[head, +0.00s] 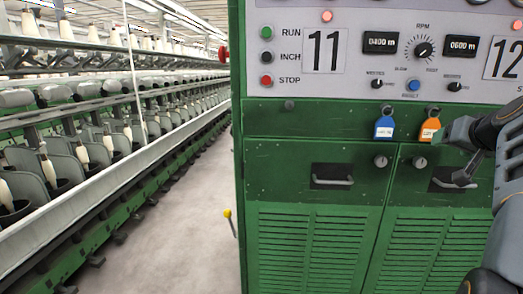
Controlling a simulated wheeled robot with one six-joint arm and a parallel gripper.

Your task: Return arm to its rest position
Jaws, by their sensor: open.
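My gripper (452,158) is at the right edge of the head view, in front of the green machine cabinet (262,165). Its jaws are open and I see nothing between them. The upper finger overlaps the right edge of an orange tag (430,129) in the picture; I cannot tell whether they touch. My arm (505,215) comes in from the right edge and hides part of the right cabinet door and its handle.
A blue tag (384,127) hangs left of the orange tag. Above is a control panel (345,72) with buttons, knobs and displays. A yellow-knobbed lever (228,214) stands at the cabinet's left side. A clear aisle (180,215) runs beside the spinning frame (90,170).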

